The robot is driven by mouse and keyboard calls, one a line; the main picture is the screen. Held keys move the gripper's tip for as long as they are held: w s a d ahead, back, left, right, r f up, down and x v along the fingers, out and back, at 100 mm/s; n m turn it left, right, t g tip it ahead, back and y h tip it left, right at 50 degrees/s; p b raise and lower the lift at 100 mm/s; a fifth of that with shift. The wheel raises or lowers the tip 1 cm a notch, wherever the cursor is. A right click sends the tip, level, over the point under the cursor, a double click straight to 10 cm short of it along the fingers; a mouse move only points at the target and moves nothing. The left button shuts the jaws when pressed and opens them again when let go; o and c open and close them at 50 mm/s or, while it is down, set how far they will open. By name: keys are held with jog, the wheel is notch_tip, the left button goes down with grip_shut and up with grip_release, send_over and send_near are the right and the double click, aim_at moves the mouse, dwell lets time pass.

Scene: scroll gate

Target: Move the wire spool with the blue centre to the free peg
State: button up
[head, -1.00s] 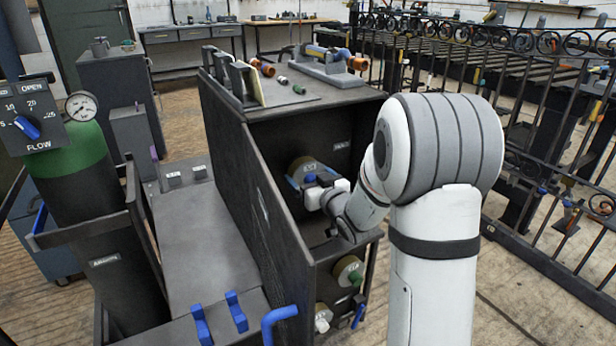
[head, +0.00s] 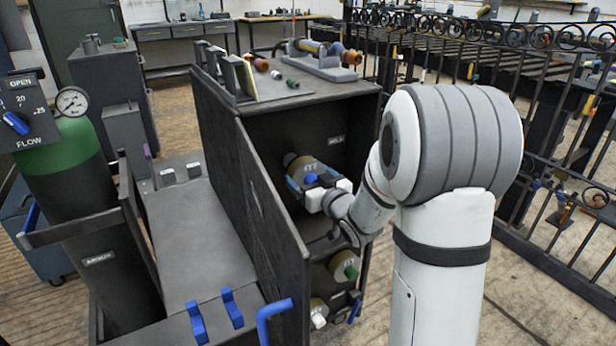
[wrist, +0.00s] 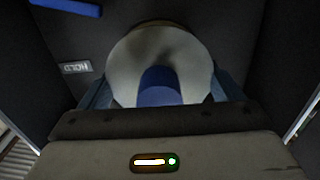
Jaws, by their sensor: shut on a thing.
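The wire spool with the blue centre (wrist: 160,50) shows in the wrist view as a pale round disc with a blue core (wrist: 158,88). My gripper (wrist: 162,95) is shut on it, with a blue-grey finger on each side. In the head view my gripper (head: 313,180) is inside the upper compartment of the dark cabinet, and the tan spool (head: 297,163) is partly hidden by it. I cannot tell whether the spool touches a peg behind it. No free peg is clearly visible.
The dark cabinet (head: 235,200) has an open door panel on its left. A small label (wrist: 76,67) is on its back wall. A spool with a green centre (head: 345,266) and one with a white centre (head: 318,312) sit lower. A scroll gate (head: 560,140) stands to the right.

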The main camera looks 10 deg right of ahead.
jog(key=shift+r+v, duration=0.2)
jog(key=shift+v, duration=1.15)
jog(key=shift+s+d, duration=0.1)
jog(key=shift+s, duration=0.1)
